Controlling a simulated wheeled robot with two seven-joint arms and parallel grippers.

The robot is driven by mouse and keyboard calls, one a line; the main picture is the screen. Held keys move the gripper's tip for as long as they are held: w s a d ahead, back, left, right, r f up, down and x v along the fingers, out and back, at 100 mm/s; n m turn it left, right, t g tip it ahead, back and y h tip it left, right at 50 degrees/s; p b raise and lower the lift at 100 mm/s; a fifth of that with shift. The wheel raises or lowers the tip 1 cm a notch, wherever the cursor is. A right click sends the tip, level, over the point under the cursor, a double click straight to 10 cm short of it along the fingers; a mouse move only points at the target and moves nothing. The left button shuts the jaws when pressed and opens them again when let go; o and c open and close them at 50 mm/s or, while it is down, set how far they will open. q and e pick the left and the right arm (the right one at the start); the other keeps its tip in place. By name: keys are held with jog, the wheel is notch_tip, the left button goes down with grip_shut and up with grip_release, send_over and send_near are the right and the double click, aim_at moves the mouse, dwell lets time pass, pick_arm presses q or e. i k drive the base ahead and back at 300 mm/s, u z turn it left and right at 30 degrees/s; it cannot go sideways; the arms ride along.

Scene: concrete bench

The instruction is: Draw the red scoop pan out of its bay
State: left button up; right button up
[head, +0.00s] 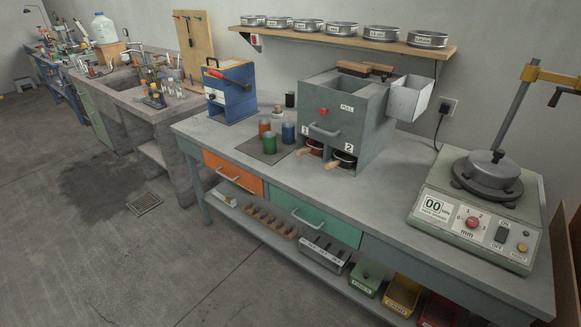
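A grey box-shaped machine (362,112) stands on the concrete bench, with a PULL label, a front handle (325,131) and a red button. Low in its front are two bays marked 1 and 2. A red scoop pan (314,148) sits in bay 1, the left one, with its wooden handle (303,152) sticking out to the front. A dark-looking pan (345,158) sits in bay 2, also with a wooden handle (332,165) outward. The insides of both bays are mostly hidden. Neither of my grippers is in view.
Orange, blue and green cups (269,142) stand on a dark mat (252,150) left of the bays. A blue machine (231,92) stands behind them. A sieve shaker (475,215) fills the bench's right end. The bench top before the bays is clear.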

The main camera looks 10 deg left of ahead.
aim_at(318, 144)
jog(key=u, duration=0.65)
jog(key=i, duration=0.85)
jog(key=z, duration=1.7)
